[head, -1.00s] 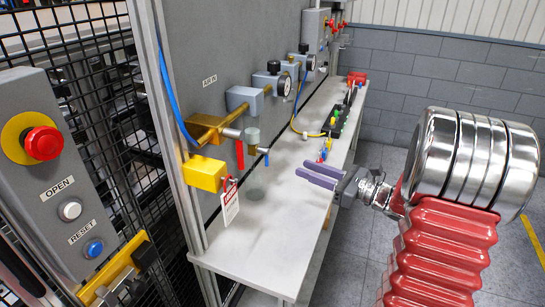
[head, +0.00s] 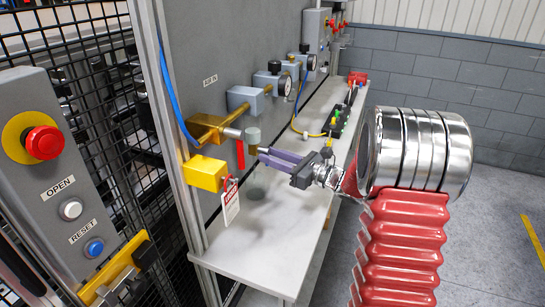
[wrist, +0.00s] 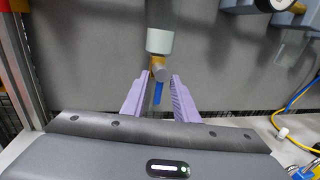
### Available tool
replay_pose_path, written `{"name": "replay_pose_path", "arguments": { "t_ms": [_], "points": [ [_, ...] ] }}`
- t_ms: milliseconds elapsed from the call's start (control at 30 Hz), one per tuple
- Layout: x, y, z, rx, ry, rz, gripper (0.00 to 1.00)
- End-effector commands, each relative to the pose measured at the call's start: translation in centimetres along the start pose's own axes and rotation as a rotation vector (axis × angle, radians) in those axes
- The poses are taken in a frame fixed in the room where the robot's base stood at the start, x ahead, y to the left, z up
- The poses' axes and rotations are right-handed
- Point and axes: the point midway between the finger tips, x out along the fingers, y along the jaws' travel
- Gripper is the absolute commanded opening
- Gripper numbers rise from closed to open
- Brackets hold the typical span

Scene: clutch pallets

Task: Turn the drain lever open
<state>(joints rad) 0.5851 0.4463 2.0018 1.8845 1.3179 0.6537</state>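The blue drain lever (wrist: 157,92) hangs down below a brass fitting (wrist: 158,62) with a grey round end, under a pale grey-green bowl (wrist: 160,40). The bowl also shows in the head view (head: 253,136), on the air line at the panel. My gripper (wrist: 159,78) is open, its two purple fingers apart, one on each side of the lever. I see gaps beside the lever and no clear contact. In the head view, my gripper (head: 262,154) reaches the area just below the bowl and hides the lever.
A red handle (head: 240,154), a yellow block (head: 205,173) and a hanging red-and-white tag (head: 230,205) are close left of my gripper. The grey panel (head: 225,55) stands behind. The front of the white bench (head: 270,245) is clear. Gauges and coloured fittings stand farther back.

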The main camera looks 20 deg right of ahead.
Motion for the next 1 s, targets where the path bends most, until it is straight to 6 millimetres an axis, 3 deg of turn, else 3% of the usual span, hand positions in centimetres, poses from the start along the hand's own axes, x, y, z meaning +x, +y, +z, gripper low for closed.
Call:
{"name": "replay_pose_path", "arguments": {
  "t_ms": [300, 700, 1000],
  "points": [
    [0.15, -0.05, 0.02, 0.000, 0.000, -0.001, 0.26],
    [0.09, -0.15, 0.04, 0.000, -0.001, -0.004, 0.00],
    [0.05, -0.26, 0.04, -0.021, -0.006, -0.006, 0.00]
  ]
}}
